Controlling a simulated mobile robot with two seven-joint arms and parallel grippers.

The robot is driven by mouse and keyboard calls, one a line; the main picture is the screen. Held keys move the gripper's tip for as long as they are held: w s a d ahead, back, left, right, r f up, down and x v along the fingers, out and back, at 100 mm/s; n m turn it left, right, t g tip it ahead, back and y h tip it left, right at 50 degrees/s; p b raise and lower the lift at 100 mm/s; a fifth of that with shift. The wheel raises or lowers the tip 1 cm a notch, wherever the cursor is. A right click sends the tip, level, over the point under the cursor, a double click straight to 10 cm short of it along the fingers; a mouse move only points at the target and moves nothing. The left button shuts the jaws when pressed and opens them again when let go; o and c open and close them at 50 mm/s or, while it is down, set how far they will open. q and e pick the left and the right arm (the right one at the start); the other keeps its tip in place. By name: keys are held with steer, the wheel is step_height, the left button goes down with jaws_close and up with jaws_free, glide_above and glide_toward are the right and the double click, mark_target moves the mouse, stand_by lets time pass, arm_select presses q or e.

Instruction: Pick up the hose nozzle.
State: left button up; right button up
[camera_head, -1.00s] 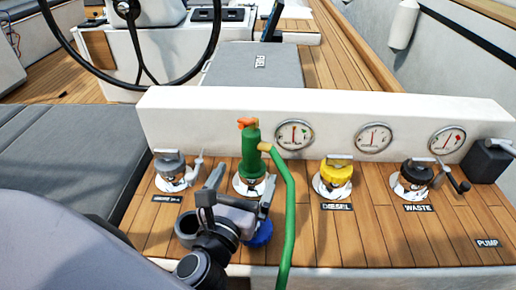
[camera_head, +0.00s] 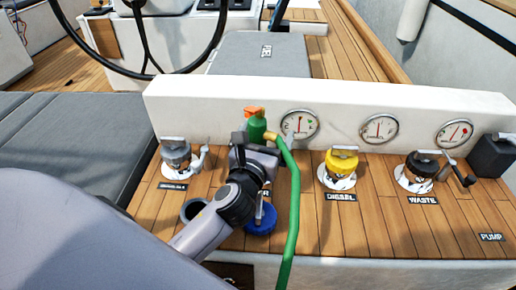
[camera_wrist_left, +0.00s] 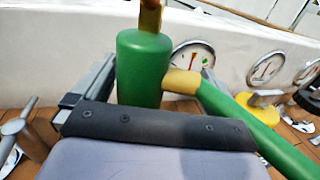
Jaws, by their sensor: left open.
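The hose nozzle (camera_head: 256,129) is a green cylinder with an orange tip, upright at its filler in front of the white panel. A yellow fitting on its side leads to a green hose (camera_head: 293,215) running down toward me. My left gripper (camera_head: 262,143) is open, with a finger on either side of the nozzle. In the left wrist view the nozzle (camera_wrist_left: 144,68) stands between the fingers, nearer the left one; contact cannot be told. The nozzle's lower part is hidden by my gripper. My right gripper is not in view.
A blue cap (camera_head: 261,218) lies by my left wrist. A grey-capped filler (camera_head: 176,156) is on the left; a yellow diesel cap (camera_head: 341,162) and black waste cap (camera_head: 421,165) are on the right. Gauges line the white panel (camera_head: 205,112). A black box (camera_head: 491,156) stands far right.

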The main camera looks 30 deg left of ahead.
arm_select(q)
steer(key=shift+w+a, duration=0.1)
steer(key=shift+w, duration=0.35)
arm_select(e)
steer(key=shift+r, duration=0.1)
arm_select(q)
steer(key=shift+r, duration=0.1)
steer(key=c, duration=1.8)
steer(key=shift+r, duration=0.1)
step_height(320, 180, up, 23)
steer(key=p, duration=1.2)
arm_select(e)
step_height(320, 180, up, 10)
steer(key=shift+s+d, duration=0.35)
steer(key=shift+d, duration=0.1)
